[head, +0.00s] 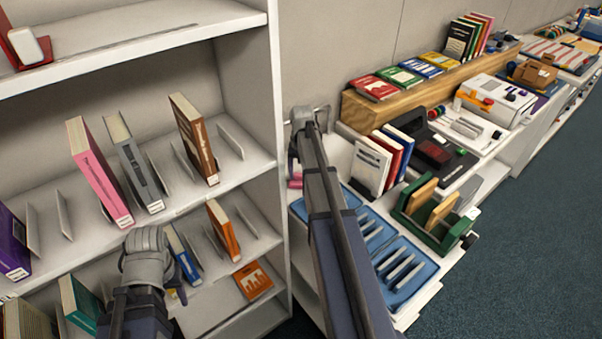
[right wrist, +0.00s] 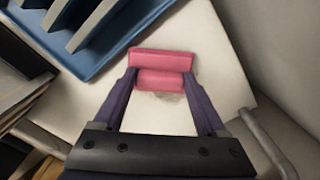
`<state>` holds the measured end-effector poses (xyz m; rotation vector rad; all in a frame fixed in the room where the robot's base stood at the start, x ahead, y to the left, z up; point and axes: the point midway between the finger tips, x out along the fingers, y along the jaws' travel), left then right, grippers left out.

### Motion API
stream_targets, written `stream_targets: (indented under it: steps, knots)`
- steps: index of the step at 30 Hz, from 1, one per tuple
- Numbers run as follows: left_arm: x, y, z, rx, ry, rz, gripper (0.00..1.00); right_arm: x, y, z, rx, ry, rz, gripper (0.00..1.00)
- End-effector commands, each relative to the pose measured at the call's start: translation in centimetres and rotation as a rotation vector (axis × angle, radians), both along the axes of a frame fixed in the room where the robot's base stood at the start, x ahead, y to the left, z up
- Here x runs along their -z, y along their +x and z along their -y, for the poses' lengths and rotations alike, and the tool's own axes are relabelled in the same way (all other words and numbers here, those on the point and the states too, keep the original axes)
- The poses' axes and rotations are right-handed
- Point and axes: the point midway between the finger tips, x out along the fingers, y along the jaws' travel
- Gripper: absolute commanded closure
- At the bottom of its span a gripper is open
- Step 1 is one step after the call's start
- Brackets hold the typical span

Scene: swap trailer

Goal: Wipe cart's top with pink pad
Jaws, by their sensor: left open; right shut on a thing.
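The pink pad (right wrist: 163,68) is held between the fingers of my right gripper (right wrist: 160,82), which is shut on it. The pad is at or just over the white cart top (right wrist: 225,60); I cannot tell if it touches. A greyish smudge (right wrist: 172,98) shows on the top beside the pad. In the head view a bit of the pad (head: 295,180) shows past my right arm, which hides much of the cart. My left gripper (head: 148,258) is open in front of the bookshelf, its fingers hard to make out.
A blue slotted tray (head: 408,270) lies on the cart, near the pad, and shows in the right wrist view (right wrist: 90,35). Books stand beyond it, with a green rack (head: 440,215) to the right. A grey rail (right wrist: 265,140) edges the cart. The bookshelf (head: 275,100) stands left.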

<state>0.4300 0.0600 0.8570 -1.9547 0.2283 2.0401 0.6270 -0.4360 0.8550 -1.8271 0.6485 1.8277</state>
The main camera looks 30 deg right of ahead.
Motion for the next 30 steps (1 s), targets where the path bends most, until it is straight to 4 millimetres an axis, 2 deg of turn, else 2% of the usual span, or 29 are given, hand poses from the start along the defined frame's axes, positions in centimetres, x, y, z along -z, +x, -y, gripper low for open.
stream_targets:
  steps: [15, 23, 30]
  knots:
    - [0.3, 0.0, 0.0, 0.0, 0.0, 0.0, 0.5, 0.3, 3.7, -0.2, -0.001, 0.0, 0.001, 0.71]
    - [0.3, 0.0, 0.0, 0.0, 0.0, 0.0, 0.5, 0.3, 4.0, -0.3, -0.001, 0.0, 0.003, 0.71]
    - [0.2, 0.0, 0.0, 0.0, 0.0, 0.0, 0.5, 0.2, 5.6, -0.4, -0.001, 0.0, 0.003, 0.71]
